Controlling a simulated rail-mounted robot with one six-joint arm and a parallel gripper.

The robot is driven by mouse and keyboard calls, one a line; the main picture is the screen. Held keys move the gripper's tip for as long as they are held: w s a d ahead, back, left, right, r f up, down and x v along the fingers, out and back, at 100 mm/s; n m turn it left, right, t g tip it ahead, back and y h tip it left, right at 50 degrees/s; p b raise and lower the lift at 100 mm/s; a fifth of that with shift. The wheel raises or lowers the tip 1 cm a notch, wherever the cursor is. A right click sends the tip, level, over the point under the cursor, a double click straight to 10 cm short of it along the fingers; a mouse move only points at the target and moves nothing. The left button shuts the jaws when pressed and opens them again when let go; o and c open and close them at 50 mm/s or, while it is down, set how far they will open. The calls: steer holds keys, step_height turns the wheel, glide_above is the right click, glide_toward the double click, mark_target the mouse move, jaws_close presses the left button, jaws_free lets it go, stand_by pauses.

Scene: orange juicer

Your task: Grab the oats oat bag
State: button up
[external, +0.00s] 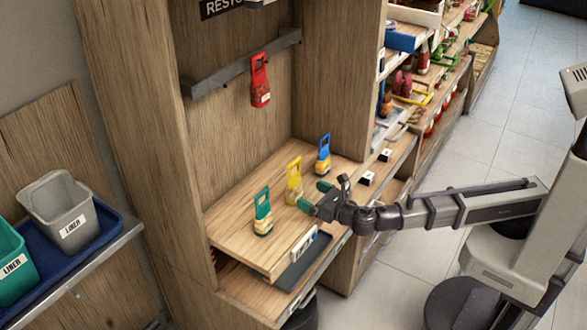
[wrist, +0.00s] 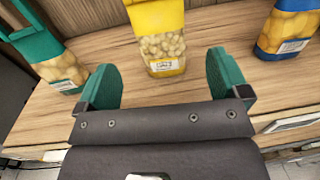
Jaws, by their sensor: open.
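Three handled bags with pale contents stand upright on the wooden shelf: a green one (external: 263,213), a yellow one (external: 294,182) and a blue one (external: 323,154). In the wrist view the yellow bag (wrist: 161,45) is straight ahead; its small label may read oats, but is too blurred to be sure. The green bag (wrist: 60,62) is at its left and the blue bag (wrist: 287,32) at its right. My gripper (external: 314,197) is open and empty in front of the yellow bag. Its teal fingers (wrist: 162,82) are spread wider than that bag, which stands beyond their tips.
A red bag (external: 260,80) hangs on a grey rail (external: 215,76) above the shelf (external: 230,228). Grey and green bins stand in a blue tray (external: 105,228) at the left. Small black-and-white blocks (external: 367,178) sit on the right. The shelf between the bags is bare.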

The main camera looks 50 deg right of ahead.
mark_target(298, 189)
steer(key=w, duration=0.7)
steer(key=shift+w, duration=0.3)
steer(key=c, duration=1)
